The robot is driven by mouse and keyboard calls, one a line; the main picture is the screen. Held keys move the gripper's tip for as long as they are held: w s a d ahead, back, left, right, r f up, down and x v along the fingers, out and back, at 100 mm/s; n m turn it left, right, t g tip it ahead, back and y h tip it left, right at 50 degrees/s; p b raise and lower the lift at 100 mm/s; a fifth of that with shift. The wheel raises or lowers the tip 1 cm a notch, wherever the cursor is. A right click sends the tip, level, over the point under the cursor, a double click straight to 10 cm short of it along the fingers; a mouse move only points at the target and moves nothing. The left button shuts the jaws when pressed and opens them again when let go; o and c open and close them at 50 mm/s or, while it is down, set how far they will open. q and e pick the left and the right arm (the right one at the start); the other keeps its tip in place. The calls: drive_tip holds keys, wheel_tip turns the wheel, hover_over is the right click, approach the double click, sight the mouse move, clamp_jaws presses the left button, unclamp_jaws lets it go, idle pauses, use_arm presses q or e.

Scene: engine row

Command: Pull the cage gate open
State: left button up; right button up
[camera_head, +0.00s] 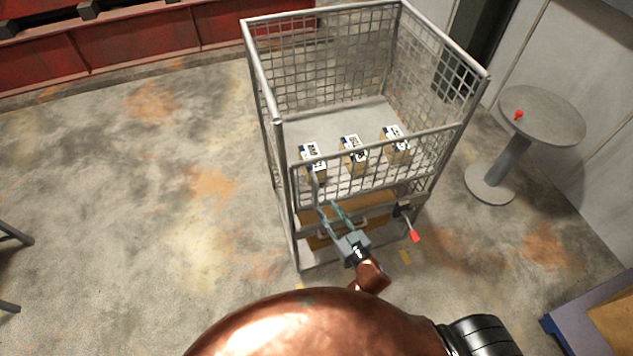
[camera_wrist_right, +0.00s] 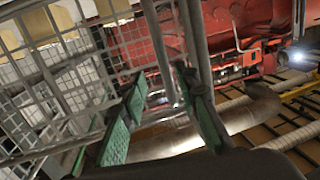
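The wire cage (camera_head: 262,80) stands in front of me, with a grey tube frame and mesh walls. Its low mesh gate (camera_head: 430,158) spans the front and looks closed in the head view. A lever with a red tip (camera_head: 414,236) sticks out below the gate at the right. My right gripper (camera_head: 329,208) is at the gate's lower left, fingers apart. In the right wrist view its green-padded fingers (camera_wrist_right: 165,105) are spread, with grey bars beyond and near them. I cannot tell whether they touch the gate. My left gripper is not in view.
Several labelled boxes (camera_head: 354,156) stand inside the cage behind the gate. A brown box or drawer (camera_head: 375,208) sits below. A round grey table (camera_head: 545,115) with a small red item (camera_head: 518,115) stands at the right.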

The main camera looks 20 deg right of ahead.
sight(317, 190)
drive_tip(key=shift+t, duration=0.4)
drive_tip(key=w+r, duration=0.1)
drive_tip(key=w, duration=0.1)
drive_tip(key=w+a+r, duration=0.1)
drive_tip(key=w+r, duration=0.1)
drive_tip(key=w+a+r+p, duration=0.1)
drive_tip(key=w, duration=0.1)
drive_tip(key=shift+r, duration=0.2)
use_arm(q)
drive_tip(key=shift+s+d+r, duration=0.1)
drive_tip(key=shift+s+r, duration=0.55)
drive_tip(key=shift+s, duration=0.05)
use_arm(e)
drive_tip(key=shift+x, duration=0.75)
drive_tip(key=shift+c, duration=0.2)
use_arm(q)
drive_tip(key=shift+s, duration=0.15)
use_arm(e)
clamp_jaws()
